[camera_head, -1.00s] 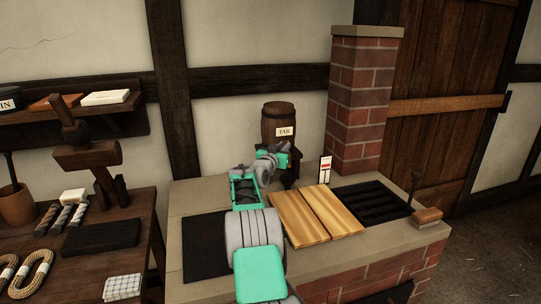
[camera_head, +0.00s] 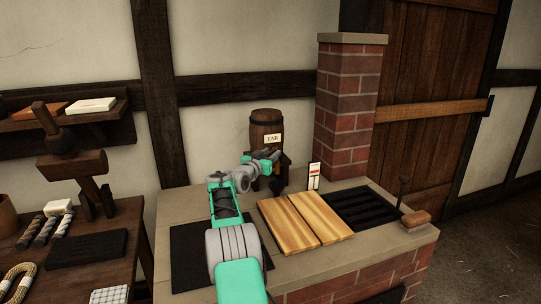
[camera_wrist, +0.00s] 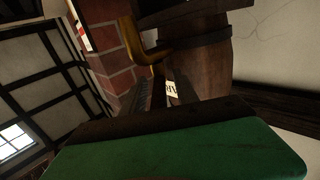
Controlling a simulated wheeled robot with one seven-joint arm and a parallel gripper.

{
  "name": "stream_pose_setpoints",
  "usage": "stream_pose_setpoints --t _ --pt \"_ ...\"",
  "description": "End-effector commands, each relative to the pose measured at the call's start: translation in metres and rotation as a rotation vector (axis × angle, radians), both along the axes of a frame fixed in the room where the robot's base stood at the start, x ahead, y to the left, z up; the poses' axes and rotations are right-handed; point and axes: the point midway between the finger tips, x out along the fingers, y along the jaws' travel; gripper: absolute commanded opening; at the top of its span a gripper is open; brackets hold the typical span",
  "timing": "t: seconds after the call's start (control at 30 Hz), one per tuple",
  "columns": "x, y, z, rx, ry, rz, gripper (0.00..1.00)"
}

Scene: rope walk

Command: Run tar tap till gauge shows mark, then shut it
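The tar barrel (camera_head: 266,130), brown with a white label, stands on a dark stand at the back of the brick hearth. My gripper (camera_head: 268,158) is in front of the barrel's lower part. In the wrist view the barrel (camera_wrist: 205,65) is close, with a curved brass-coloured part (camera_wrist: 143,45), likely the tap, beside it.
A wooden board (camera_head: 305,222) and a dark grate (camera_head: 360,207) lie on the hearth top. A brick chimney (camera_head: 348,110) rises behind the gauge. A brush-like tool (camera_head: 415,219) is at the right edge. A workbench (camera_head: 75,255) with ropes stands at left.

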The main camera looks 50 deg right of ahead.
Motion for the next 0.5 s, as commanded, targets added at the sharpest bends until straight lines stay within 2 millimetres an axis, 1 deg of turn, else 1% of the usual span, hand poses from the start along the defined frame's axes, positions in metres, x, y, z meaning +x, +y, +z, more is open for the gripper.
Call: stream_pose_setpoints --t 0.27,0.37,0.5 --pt "0.000 0.001 0.000 -0.001 0.000 0.000 0.37" --pt "-0.001 0.010 0.000 0.000 0.001 0.001 0.37" --pt "-0.006 0.032 0.000 -0.001 0.001 0.003 0.37"
